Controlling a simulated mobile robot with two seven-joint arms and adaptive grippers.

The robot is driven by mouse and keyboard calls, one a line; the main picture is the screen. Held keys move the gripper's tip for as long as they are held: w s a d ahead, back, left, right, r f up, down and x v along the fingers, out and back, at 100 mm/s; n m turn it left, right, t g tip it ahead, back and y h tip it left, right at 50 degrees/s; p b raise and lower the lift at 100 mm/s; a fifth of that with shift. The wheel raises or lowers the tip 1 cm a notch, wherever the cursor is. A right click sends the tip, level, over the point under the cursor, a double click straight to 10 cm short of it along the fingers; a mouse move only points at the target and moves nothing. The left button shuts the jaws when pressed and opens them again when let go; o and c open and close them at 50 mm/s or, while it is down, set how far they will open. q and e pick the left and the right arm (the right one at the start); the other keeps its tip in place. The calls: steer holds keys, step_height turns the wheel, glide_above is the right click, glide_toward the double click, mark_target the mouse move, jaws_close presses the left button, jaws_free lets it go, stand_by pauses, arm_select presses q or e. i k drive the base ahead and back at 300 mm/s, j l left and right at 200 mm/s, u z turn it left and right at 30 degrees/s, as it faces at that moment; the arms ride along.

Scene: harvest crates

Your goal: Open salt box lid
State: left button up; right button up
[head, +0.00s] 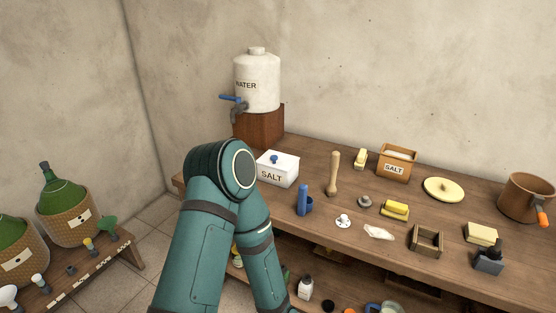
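A white box labelled SALT (277,172) stands on the wooden workbench (320,215), left of its middle. Its lid (276,160), with a blue knob, lies on top and looks shut. A brown box also labelled SALT (395,165) stands farther right, open at the top, with white contents showing. One of my teal arms (215,215) is bent in front of the bench, its elbow just left of the white box. Neither gripper shows in this view.
A white water tank (257,82) with a blue tap stands on a wooden block behind the white box. A wooden pestle (333,174), blue tool (304,200), yellow round lid (443,189) and brown pot (525,198) stand to the right. Green demijohns (63,205) are at left.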

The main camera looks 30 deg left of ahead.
mark_target(280, 161)
steer(key=j+z, duration=0.45)
steer(key=j, duration=0.9)
